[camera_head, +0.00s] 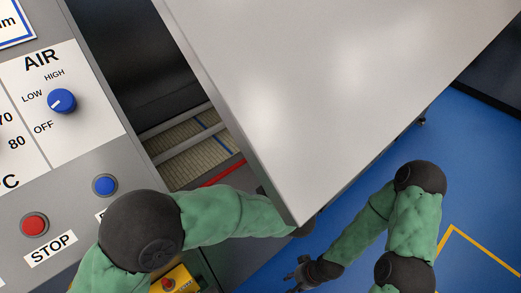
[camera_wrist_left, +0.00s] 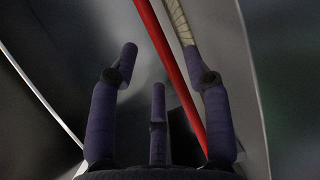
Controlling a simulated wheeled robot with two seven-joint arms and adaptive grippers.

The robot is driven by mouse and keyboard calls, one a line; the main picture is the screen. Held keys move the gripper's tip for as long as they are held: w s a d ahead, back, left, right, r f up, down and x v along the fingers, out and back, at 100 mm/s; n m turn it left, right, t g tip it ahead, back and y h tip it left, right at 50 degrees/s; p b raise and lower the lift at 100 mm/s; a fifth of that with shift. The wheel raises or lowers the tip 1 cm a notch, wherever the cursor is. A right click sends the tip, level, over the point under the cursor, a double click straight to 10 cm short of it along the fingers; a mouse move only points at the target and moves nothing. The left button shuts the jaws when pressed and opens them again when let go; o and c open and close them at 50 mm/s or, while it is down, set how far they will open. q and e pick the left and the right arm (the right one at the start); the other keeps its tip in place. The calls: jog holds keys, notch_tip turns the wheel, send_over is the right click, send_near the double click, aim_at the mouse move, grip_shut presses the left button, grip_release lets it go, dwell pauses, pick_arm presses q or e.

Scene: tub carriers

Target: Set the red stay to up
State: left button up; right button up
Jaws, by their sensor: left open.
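The red stay is a thin red rod. In the head view a short length of it (camera_head: 223,172) shows beside the edge of the large grey panel (camera_head: 330,90); the rest is hidden. In the left wrist view the rod (camera_wrist_left: 172,70) runs from the top down to the right. My left gripper (camera_wrist_left: 158,65) is open, with the rod crossing between its spread fingers in the picture; I cannot tell whether they touch it. In the head view the panel hides this gripper. My right gripper (camera_head: 298,275) is over the blue floor, small and dark, apart from the stay.
A control panel at left has a blue AIR knob (camera_head: 62,101), a blue button (camera_head: 105,186) and a red STOP button (camera_head: 34,224). A yellow box with a red button (camera_head: 171,283) is low in front. Blue floor (camera_head: 465,150) is open at right.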

pick_arm(q)
jog(key=shift+b+x, duration=0.6)
jog(key=shift+x, duration=2)
grip_shut()
